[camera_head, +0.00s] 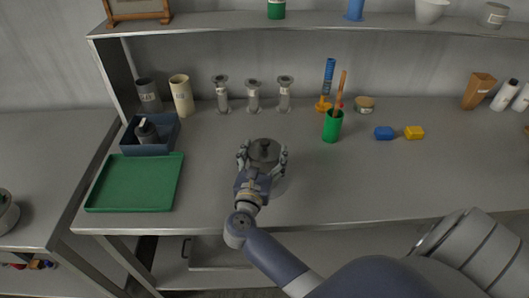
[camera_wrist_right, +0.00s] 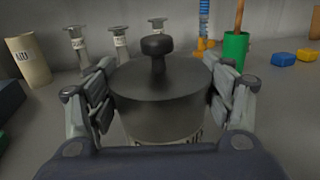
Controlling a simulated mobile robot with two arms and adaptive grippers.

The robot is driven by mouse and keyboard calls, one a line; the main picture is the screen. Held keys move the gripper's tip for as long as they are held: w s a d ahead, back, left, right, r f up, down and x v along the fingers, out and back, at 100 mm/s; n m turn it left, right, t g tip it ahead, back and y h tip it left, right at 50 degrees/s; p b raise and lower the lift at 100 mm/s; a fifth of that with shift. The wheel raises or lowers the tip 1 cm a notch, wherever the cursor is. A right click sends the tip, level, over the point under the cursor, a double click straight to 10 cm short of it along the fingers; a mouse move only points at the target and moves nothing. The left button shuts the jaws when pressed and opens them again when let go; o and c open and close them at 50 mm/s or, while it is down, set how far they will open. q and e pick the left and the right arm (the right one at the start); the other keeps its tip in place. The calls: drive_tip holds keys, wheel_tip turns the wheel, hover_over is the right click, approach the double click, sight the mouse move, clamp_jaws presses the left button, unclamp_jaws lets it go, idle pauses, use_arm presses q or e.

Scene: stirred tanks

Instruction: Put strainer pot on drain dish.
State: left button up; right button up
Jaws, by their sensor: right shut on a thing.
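A dark grey lidded pot with a black knob, which looks like the strainer pot (camera_head: 265,151), is at the middle of the bench in the head view. It looks upright and fills the middle of the right wrist view (camera_wrist_right: 160,95). My right gripper (camera_head: 263,158) is shut on it, with fingers on both sides of its body (camera_wrist_right: 160,105). Whether the pot's base touches the bench is hidden. A flat green tray (camera_head: 135,183) lies to the left; I cannot tell whether it is the drain dish. My left gripper is not in view.
A blue-grey bin (camera_head: 150,148) with a bottle stands behind the tray. Several grey flasks (camera_head: 253,98) stand at the back. A green cup (camera_head: 332,127) and blue (camera_head: 384,133) and yellow (camera_head: 414,132) blocks are to the right. Bench between pot and tray is clear.

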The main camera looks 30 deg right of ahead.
drive_tip(key=shift+f, duration=0.1)
drive_tip(key=o, duration=1.4)
drive_tip(key=shift+o, duration=0.2)
drive_tip(key=shift+a+r, duration=0.1)
drive_tip(key=shift+r, duration=0.1)
drive_tip(key=b+v, duration=0.3)
drive_tip(key=v, duration=0.9)
drive_tip(key=shift+b, duration=0.35)
drive_tip(key=shift+f, duration=0.1)
